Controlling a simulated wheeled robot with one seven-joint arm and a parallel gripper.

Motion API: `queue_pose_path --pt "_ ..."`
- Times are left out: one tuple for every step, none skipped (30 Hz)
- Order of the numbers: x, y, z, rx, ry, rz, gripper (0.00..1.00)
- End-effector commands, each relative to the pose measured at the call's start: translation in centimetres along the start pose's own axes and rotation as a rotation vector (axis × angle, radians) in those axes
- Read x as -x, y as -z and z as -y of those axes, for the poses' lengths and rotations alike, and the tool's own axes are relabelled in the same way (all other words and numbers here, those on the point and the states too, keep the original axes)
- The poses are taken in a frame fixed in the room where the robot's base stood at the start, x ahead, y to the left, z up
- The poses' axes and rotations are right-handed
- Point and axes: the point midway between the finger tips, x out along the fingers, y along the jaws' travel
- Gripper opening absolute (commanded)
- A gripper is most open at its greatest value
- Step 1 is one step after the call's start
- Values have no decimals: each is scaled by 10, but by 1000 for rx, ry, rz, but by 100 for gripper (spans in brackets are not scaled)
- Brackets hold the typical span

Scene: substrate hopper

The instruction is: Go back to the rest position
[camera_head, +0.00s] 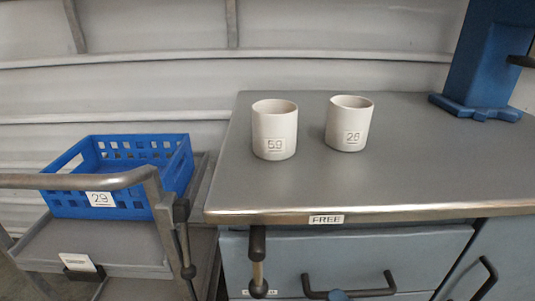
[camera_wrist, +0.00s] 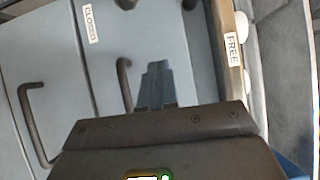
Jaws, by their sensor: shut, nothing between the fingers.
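My gripper (camera_wrist: 155,68) shows in the wrist view, its two blue-grey fingers shut together and empty. It is in front of the blue-grey cabinet front (camera_wrist: 65,65), beside a dark bar handle (camera_wrist: 124,82); I cannot tell whether they touch. In the head view I cannot make out my gripper with certainty.
A white cup marked 59 (camera_head: 274,128) and one marked 26 (camera_head: 349,124) stand on the grey counter (camera_head: 400,180), above a FREE label (camera_head: 326,219). A blue crate (camera_head: 130,203) sits on a cart at left. A blue column (camera_head: 487,60) stands at right.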

Motion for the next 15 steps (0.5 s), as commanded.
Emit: queue_pose_path --pt "4 -1 -5 11 -16 -12 0" --pt "6 0 -7 17 -22 -19 0" --pt "9 0 -10 27 -31 -27 0" --pt "11 0 -12 36 -39 -34 0" --pt "13 0 -13 44 -46 -41 0" --pt "16 0 -16 56 -57 -51 0" --pt "19 0 -18 65 -65 -59 0" --pt "22 0 -21 76 -75 -68 0" --pt "26 0 -24 93 -88 -79 0" --pt "29 0 -26 104 -98 -88 0" --pt "33 0 -30 119 -112 -99 0" --pt "38 0 -33 139 -128 -113 0" --pt "43 0 -37 155 -143 -124 0" --pt "48 0 -39 174 -156 -137 0" --pt "55 -1 -44 201 -178 -152 0"
